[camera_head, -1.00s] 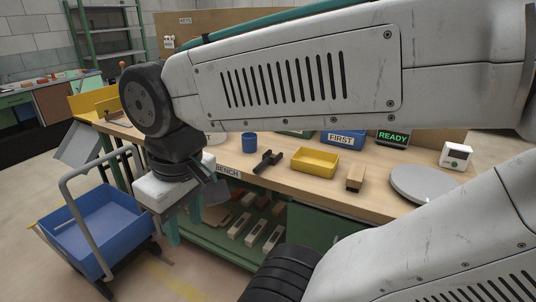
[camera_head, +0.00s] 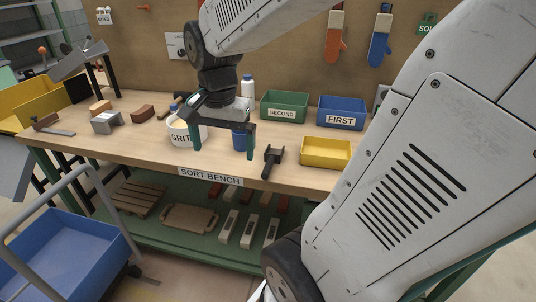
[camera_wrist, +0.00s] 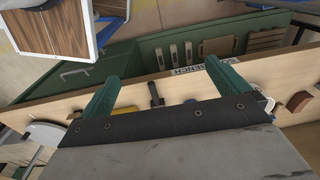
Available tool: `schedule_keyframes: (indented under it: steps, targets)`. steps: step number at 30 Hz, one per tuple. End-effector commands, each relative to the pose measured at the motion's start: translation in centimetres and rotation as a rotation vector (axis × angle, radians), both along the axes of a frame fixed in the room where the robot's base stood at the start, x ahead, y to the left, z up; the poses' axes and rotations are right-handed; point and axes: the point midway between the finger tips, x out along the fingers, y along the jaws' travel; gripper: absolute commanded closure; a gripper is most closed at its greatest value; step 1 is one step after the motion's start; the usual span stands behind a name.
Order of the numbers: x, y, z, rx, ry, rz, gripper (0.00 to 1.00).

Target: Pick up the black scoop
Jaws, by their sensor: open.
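The black scoop (camera_head: 272,161) lies on the wooden sort bench (camera_head: 240,175), near its front edge, right of the blue cup (camera_head: 239,140) and left of the yellow bin. My gripper (camera_head: 223,148) points down over the bench, left of the scoop in the head view, in front of the blue cup and the grit tub. Its green fingers are spread, with nothing between them. In the wrist view, a small dark piece that looks like the scoop (camera_wrist: 155,96) shows between my fingers (camera_wrist: 160,76), farther off. The scoop is apart from the gripper.
A yellow bin (camera_head: 326,152) stands right of the scoop. A green SECOND bin (camera_head: 283,109) and a blue FIRST bin (camera_head: 341,114) stand behind. The white grit tub (camera_head: 183,132) and several bricks are at left. A blue cart (camera_head: 68,254) stands before the bench.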

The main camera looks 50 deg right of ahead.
Motion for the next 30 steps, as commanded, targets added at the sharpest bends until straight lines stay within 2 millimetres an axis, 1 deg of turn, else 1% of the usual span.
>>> schedule_keyframes:
  steps: [1, 2, 3, 5, 6, 9, 12, 13, 15, 18, 26, 30]
  targets:
    - [1.2, -2.6, -1.1, 0.013, 0.015, -0.194, 0.00]
    - [1.8, -4.1, -1.8, 0.020, 0.018, -0.315, 0.00]
    - [2.4, -6.1, -2.6, 0.028, 0.021, -0.476, 0.00]
    - [3.2, -9.1, -4.0, 0.038, 0.025, -0.705, 0.00]
    - [3.5, -11.0, -5.1, 0.043, 0.026, -0.848, 0.00]
    - [3.7, -15.3, -7.4, 0.055, 0.030, -1.159, 0.00]
    - [3.5, -18.5, -9.3, 0.062, 0.031, -1.388, 0.00]
    - [3.4, -19.2, -9.7, 0.063, 0.031, -1.439, 0.00]
    - [3.2, -20.4, -10.5, 0.066, 0.031, -1.529, 0.00]
    - [3.0, -21.2, -11.4, 0.067, 0.032, -1.593, 0.00]
    - [3.0, -21.1, -14.3, 0.068, 0.034, -1.604, 0.00]
    - [3.1, -20.9, -16.4, 0.068, 0.034, -1.602, 0.00]
